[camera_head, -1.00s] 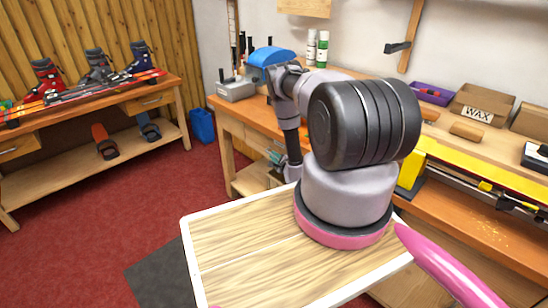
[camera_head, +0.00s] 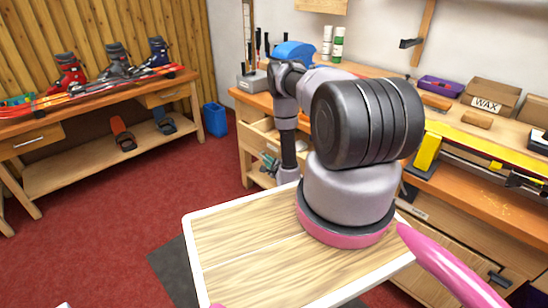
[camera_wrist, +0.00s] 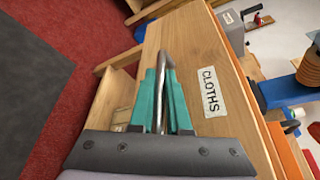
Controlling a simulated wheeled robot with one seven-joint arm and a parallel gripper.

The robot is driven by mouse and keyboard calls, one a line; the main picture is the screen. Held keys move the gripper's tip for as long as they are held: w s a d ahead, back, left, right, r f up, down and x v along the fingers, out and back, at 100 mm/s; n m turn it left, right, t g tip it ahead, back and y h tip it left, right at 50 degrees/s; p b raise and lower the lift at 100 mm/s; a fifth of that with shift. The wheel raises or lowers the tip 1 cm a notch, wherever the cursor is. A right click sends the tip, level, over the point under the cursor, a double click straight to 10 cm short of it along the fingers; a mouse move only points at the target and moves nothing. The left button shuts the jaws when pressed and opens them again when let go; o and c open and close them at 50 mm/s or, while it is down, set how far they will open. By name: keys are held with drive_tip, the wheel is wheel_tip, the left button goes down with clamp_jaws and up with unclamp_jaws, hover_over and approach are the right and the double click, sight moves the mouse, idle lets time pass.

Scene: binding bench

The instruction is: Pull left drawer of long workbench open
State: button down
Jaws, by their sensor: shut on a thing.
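The long workbench (camera_head: 487,200) has an orange-brown top and runs along the right wall. Its left drawer has a pale wood front labelled CLOTHS (camera_wrist: 192,60) and a metal bar handle (camera_wrist: 164,62). My gripper (camera_wrist: 161,85) is shut on that handle, with its teal fingers on both sides of the bar. In the head view the left drawer (camera_head: 261,136) appears partly out from the bench's left end. My arm hides much of it there, so how far out it is cannot be told.
A second bench with skis and boots (camera_head: 112,62) stands at the left wall. A blue bin (camera_head: 215,119) stands on the floor between the benches. Wax boxes (camera_head: 488,98) and a yellow ski vise (camera_head: 426,152) are on the long workbench.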

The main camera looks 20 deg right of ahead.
drive_tip(key=s+a, duration=0.2)
drive_tip(key=a, duration=0.5)
drive_tip(key=shift+s, duration=0.35)
drive_tip(key=shift+a, duration=0.1)
drive_tip(key=c, duration=0.9)
unclamp_jaws()
drive_tip(key=v, duration=1)
drive_tip(key=shift+s+r, duration=0.1)
drive_tip(key=shift+s, duration=0.25)
